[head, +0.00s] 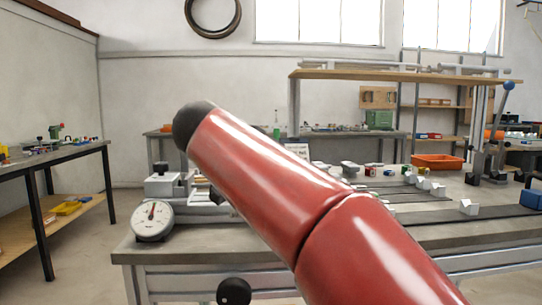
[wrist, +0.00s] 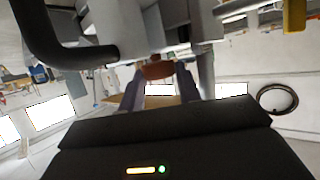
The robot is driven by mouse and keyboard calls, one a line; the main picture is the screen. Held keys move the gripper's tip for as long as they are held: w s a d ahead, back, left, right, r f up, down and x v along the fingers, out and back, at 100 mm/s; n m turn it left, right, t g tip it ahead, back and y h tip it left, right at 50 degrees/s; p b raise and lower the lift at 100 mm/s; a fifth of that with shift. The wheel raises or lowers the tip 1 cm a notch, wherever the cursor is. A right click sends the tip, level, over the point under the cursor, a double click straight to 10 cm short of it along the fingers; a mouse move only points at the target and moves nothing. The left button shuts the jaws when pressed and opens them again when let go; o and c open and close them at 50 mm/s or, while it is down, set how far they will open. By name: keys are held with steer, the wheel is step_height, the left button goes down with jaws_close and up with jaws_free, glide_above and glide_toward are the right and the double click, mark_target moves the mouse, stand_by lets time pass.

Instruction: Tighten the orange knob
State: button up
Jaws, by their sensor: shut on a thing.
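The orange knob (wrist: 158,71) shows in the wrist view, just above the middle, under grey metal parts of the jig (wrist: 182,22). My gripper (wrist: 160,74) has one finger on each side of the knob and is shut on it. The fingers cover the knob's sides, and its thread is not visible. In the head view my red arm crosses the middle of the picture and hides the knob and my gripper.
A black curved bar (wrist: 60,50) is close at the upper left of the wrist view. In the head view a dial gauge (head: 152,221) stands at the left end of the workbench (head: 150,252). An orange bin (head: 437,161) and small metal blocks lie to the right.

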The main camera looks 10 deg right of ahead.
steer(key=shift+a+f+m+g+h+p, duration=0.1)
steer(key=shift+a+m+g+h+p, duration=0.05)
steer(key=shift+m+g+h+p, duration=0.55)
steer(key=shift+f+m, duration=0.1)
steer(key=shift+m, duration=0.2)
steer(key=o, duration=1)
steer(key=shift+c, duration=0.2)
steer(key=shift+b, duration=0.3)
